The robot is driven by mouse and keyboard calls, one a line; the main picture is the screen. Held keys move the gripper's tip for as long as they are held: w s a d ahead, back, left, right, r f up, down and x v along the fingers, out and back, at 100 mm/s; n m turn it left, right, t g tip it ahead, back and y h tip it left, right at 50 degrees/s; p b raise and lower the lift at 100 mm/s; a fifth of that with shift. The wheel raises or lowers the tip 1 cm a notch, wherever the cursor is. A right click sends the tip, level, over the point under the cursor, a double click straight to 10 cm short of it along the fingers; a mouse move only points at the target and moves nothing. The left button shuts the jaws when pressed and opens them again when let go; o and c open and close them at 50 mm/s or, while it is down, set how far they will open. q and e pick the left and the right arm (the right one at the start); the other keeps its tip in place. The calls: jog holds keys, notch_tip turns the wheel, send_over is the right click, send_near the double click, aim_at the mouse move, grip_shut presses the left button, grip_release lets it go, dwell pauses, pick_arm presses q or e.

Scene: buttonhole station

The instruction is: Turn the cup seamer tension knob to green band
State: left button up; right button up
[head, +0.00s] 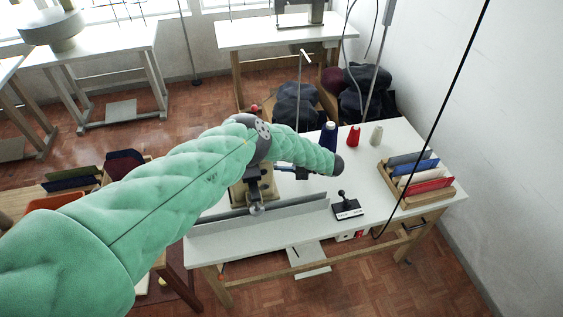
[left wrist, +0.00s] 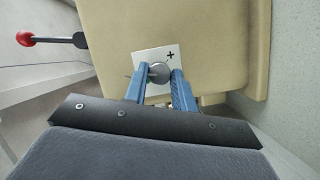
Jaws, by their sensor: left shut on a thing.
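The cup seamer is a beige machine (head: 268,190) on the white table; my left arm hides much of it in the head view. Its beige body (left wrist: 195,25) fills the upper part of the left wrist view. A white plate with a black plus mark (left wrist: 172,54) is on that body. The round grey tension knob (left wrist: 158,72) sits in front of the plate. My left gripper (left wrist: 158,80) has its blue fingers on both sides of the knob, shut on it. In the head view this gripper is mostly hidden behind my sleeve.
A lever with a red ball (left wrist: 26,39) sticks out beside the machine. On the table (head: 400,135) are blue (head: 329,136), red (head: 353,136) and pale thread cones (head: 376,135), a small black joystick-like device (head: 346,207) and a wooden rack with coloured cards (head: 418,187).

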pick_arm(q)
jog(key=shift+n+y+p, duration=0.5)
jog(key=shift+n+p, duration=0.5)
jog(key=shift+p, duration=0.15)
pick_arm(e)
jog(key=r, duration=0.1)
jog(key=w+r, duration=0.1)
jog(key=r, duration=0.1)
jog(key=shift+w+a, duration=0.2)
jog(key=shift+a, duration=0.05)
jog(key=shift+a, duration=0.1)
pick_arm(q)
jog(key=o, duration=1)
jog(key=shift+d, duration=0.1)
pick_arm(e)
jog(key=shift+d, duration=0.2)
